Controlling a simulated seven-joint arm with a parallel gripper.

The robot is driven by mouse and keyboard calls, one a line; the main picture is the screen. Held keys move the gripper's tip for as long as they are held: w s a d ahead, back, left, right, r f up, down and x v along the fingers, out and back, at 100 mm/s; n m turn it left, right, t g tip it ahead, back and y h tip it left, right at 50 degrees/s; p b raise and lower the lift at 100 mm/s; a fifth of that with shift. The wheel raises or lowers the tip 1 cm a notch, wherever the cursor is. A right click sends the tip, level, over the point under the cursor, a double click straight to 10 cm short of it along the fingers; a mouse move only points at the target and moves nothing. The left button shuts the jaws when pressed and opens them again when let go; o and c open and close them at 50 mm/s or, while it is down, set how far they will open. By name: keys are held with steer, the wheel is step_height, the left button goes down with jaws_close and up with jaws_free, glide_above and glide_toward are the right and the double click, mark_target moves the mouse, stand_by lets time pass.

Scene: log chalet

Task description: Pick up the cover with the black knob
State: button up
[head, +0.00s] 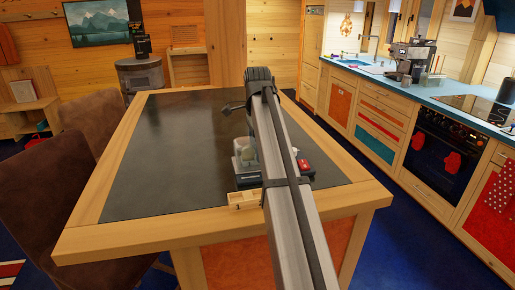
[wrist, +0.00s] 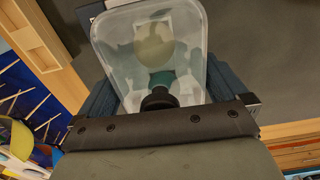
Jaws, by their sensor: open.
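A clear, see-through cover (wrist: 110,45) fills the upper middle of the wrist view. Its black knob (wrist: 158,98) shows at its near end, close in front of my gripper's dark bar. Pale and greenish shapes show through the cover. My gripper (wrist: 165,103) is open, with the knob between its sides; I cannot tell whether it touches the knob. Dark blue surfaces show on both sides of the cover.
The table (head: 160,150) has a dark top and wooden border. A small wooden tray (head: 243,205) lies by its near edge. A red and dark item (head: 304,167) sits right of my arm. The table's left and far parts are clear. Brown chairs (head: 40,200) stand at left.

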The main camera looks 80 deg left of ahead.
steer(key=shift+c, duration=0.3)
steer(key=c, duration=0.6)
steer(key=shift+r, duration=0.15)
steer(key=shift+c, duration=0.2)
